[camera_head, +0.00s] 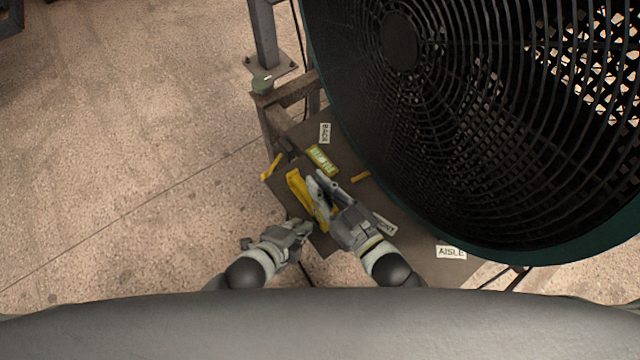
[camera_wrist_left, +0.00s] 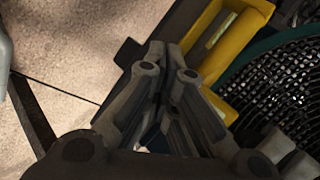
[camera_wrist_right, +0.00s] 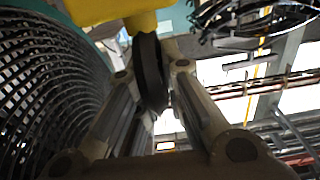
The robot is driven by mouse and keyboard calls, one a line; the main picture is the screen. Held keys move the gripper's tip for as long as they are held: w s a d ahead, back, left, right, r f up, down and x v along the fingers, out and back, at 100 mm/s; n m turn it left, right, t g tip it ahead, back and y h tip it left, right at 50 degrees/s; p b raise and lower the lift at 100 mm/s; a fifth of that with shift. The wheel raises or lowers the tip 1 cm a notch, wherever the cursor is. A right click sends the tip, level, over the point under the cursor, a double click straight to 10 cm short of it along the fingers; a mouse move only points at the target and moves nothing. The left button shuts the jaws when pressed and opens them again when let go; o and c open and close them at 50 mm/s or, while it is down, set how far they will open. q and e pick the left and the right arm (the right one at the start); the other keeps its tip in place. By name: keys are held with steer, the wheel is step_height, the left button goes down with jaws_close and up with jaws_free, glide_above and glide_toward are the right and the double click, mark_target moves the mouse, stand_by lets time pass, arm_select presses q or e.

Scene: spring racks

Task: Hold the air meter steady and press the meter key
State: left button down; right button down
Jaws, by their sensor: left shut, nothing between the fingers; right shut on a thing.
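The yellow air meter (camera_head: 297,188) is above the dark table beside the fan, at my right gripper (camera_head: 318,181). In the right wrist view its yellow body (camera_wrist_right: 112,10) is at the top, and my right gripper is shut on a dark rounded part (camera_wrist_right: 151,75) below it. My left gripper (camera_head: 306,228) is shut and empty, just below and left of the right one in the head view. In the left wrist view its closed fingers (camera_wrist_left: 167,62) point toward a yellow frame-like part (camera_wrist_left: 240,50), apparently the meter. I cannot make out the meter key.
A large fan (camera_head: 440,110) with a black grille and green rim fills the upper right. The dark table (camera_head: 405,205) carries an AISLE label (camera_head: 451,252), a BACK label (camera_head: 325,133), a yellow-green label (camera_head: 322,159) and small yellow strips.

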arm_select(q)
steer(key=shift+s+a, duration=0.1)
steer(key=shift+a, duration=0.1)
steer(key=shift+s+a, duration=0.9)
steer(key=shift+a, duration=0.3)
steer(key=shift+s+a, duration=0.85)
steer(key=shift+a, duration=0.35)
arm_select(e)
steer(key=c, duration=1.5)
jaws_free()
steer(key=shift+o, duration=0.2)
steer(key=v, duration=1.2)
